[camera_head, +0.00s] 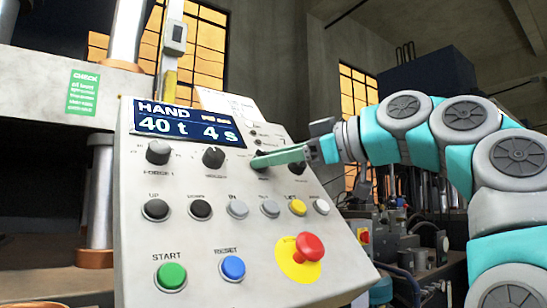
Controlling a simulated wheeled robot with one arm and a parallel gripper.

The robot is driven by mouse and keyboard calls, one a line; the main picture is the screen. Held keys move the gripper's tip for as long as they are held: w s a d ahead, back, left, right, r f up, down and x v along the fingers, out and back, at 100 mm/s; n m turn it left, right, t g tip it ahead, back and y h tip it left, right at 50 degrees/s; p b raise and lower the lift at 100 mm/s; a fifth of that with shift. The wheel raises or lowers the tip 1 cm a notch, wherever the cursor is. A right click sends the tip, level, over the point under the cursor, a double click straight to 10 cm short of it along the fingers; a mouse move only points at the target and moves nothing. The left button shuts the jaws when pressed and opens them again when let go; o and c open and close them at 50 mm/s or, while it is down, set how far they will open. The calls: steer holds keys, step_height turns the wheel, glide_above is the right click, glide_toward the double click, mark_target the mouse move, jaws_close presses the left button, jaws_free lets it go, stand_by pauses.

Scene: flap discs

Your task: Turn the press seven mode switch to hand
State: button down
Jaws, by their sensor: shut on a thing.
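The sloped grey press control panel (220,280) stands in the middle of the head view. Its blue display (190,122) reads "HAND", "40 t" and "4 s". My gripper (258,161) reaches in from the right with its long green fingers and is shut on a dark knob (261,169), third from left in the upper row, which I take for the mode switch. The fingers cover most of this knob, so its pointer and label cannot be read.
Two black knobs (158,152) (213,157) sit to the left, and another dark knob (298,168) lies close under my fingers. Below are several small buttons, green START (171,276), blue RESET (233,268) and a red mushroom button (309,247). Machinery stands behind on the right.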

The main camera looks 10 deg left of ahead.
stand_by(0.3)
steer(key=shift+c, duration=2.3)
jaws_free()
steer(key=v, duration=0.7)
steer(key=shift+d, duration=0.4)
